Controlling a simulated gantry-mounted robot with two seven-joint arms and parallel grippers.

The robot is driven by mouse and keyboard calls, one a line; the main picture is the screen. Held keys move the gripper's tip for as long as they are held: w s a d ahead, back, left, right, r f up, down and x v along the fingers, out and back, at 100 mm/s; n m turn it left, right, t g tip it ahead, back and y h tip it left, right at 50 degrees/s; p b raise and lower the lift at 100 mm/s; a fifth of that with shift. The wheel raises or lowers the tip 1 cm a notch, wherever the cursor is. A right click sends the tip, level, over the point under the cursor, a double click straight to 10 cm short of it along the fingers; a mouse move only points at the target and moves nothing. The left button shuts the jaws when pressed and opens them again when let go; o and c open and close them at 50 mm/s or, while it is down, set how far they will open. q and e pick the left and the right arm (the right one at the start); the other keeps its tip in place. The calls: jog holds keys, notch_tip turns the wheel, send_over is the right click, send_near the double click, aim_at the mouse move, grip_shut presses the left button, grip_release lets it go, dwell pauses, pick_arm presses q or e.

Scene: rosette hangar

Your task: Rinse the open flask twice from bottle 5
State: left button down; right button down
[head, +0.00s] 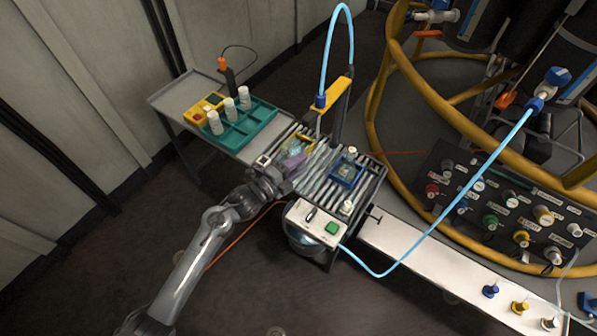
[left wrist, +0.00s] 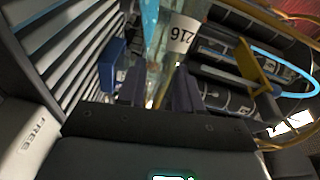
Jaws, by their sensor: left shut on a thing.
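My left gripper (head: 286,168) reaches in from the lower left over the slatted grate (head: 318,190). It is shut on a clear flask, which shows between the fingers in the left wrist view (left wrist: 158,55) with a white label (left wrist: 181,33) reading about 216. In the head view the flask is small and blurred at the fingertips, by a yellow frame (head: 300,140). A blue holder (head: 345,170) with a clear vessel in it stands right of the gripper. Several white bottles (head: 231,110) stand upright in a teal rack (head: 243,128); their numbers cannot be read. My right gripper is not in view.
A yellow box (head: 203,108) and a black stand with an orange top (head: 225,70) are on the side table (head: 175,98). A blue hose (head: 437,217) arcs past the grate's right. A control panel (head: 505,205) and yellow rail (head: 440,110) fill the right.

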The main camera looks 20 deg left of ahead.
pick_arm(q)
jog(key=m+t+b, duration=0.1)
jog(key=m+b, duration=0.2)
jog(key=m+t+h+b, duration=0.1)
jog(key=m+b, duration=0.2)
jog(key=shift+r+b, duration=0.2)
jog(key=shift+b, duration=0.15)
jog(key=shift+s+r+m+h+b, duration=0.1)
jog(key=shift+m+h+b, duration=0.4)
jog(key=shift+m+b, duration=0.2)
jog(key=shift+r+m+h+b, duration=0.3)
jog(key=shift+m+b, duration=0.25)
jog(key=shift+m, duration=0.15)
jog(key=shift+d, duration=0.1)
